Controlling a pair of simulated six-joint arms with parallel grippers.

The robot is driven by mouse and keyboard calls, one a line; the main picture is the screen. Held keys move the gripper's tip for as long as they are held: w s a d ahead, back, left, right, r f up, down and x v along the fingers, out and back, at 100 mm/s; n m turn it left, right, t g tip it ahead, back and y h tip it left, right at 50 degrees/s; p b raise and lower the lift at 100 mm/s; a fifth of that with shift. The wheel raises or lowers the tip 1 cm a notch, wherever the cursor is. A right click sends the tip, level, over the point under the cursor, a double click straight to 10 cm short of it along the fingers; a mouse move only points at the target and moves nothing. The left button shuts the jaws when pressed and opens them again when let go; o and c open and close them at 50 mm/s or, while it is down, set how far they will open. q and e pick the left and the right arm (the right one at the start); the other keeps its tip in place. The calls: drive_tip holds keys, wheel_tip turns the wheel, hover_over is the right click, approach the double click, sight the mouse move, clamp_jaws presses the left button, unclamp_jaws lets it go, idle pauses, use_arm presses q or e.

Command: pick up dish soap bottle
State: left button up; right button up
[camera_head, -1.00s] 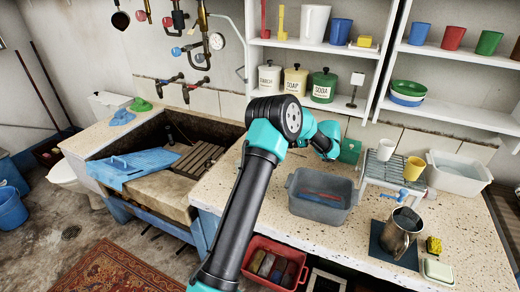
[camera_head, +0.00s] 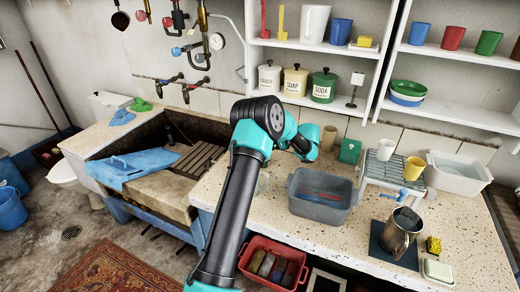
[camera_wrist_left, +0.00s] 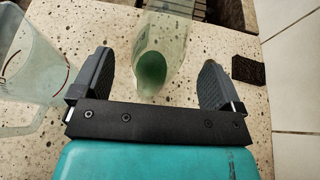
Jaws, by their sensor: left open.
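The dish soap bottle, a pale translucent bottle with a round green part (camera_wrist_left: 152,70) facing me, shows in the left wrist view. It lies in line with the gap between the fingers of my left gripper (camera_wrist_left: 156,62). The gripper is open, one finger on each side of the bottle, with visible space on both sides. In the head view my left arm covers the gripper and the bottle. My right gripper shows in neither view.
A clear jug (camera_wrist_left: 28,75) stands close left of the gripper; a dark block (camera_wrist_left: 248,72) lies to the right. On the speckled counter (camera_head: 420,240) are a grey basin (camera_head: 320,208), a steel pitcher (camera_head: 400,235) and a small rack. The stone trough is at left.

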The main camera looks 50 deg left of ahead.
use_arm(q)
drive_tip(key=x, duration=0.4)
drive_tip(key=shift+c, duration=0.2)
drive_tip(key=c, duration=1.1)
drive_tip(key=shift+r, duration=0.15)
wheel_tip(320, 180, up, 10)
drive_tip(key=shift+f, duration=0.1)
drive_tip(key=shift+d, duration=0.15)
idle(0.5)
